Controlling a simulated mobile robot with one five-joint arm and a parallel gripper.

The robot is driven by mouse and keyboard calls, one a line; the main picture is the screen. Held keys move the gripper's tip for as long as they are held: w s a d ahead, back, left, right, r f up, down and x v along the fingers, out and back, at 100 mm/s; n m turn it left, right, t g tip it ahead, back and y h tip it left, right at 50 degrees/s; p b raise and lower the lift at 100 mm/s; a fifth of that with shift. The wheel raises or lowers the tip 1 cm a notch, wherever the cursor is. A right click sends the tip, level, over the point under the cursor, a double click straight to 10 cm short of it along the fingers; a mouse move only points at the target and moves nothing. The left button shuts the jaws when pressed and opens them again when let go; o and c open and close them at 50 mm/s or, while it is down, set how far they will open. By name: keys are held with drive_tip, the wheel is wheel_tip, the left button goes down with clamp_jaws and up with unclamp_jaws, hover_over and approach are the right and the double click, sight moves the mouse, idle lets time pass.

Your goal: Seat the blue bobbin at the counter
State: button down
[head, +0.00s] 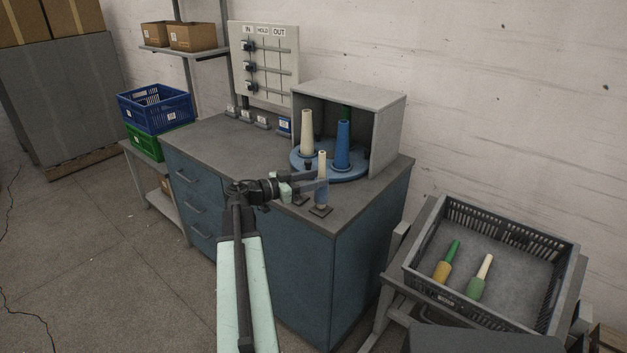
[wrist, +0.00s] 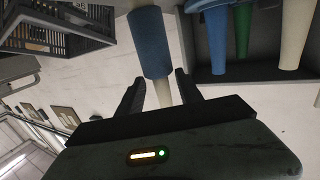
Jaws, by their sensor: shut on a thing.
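The blue bobbin (head: 322,192) has a cream upper shaft and a blue lower body. It stands upright at the front of the counter (head: 220,142), over a small dark plate (head: 320,211). I cannot tell whether its foot touches the plate. My gripper (head: 317,183) reaches in from the left and is shut on the bobbin. In the wrist view, which looks upside down, the bobbin's blue body (wrist: 149,42) shows beyond the jaws (wrist: 160,92), and its cream shaft lies between them. A second dark plate (head: 299,200) lies to the left, partly hidden by my gripper.
Behind the bobbin, a blue turntable (head: 318,175) carries tall cream, blue and green cones inside a grey housing (head: 385,125). At right, a black crate (head: 510,222) holds a yellow-and-green and a green-and-cream bobbin. An IN/HOLD/OUT board (head: 265,65) stands at the back. The counter's left half is mostly clear.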

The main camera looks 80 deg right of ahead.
drive_tip(key=shift+f+b, duration=0.5)
drive_tip(key=c, duration=0.7)
unclamp_jaws()
drive_tip(key=shift+w, duration=0.1)
drive_tip(key=v, duration=0.7)
drive_tip(key=shift+w+a, duration=0.25)
drive_tip(key=shift+r, duration=0.1)
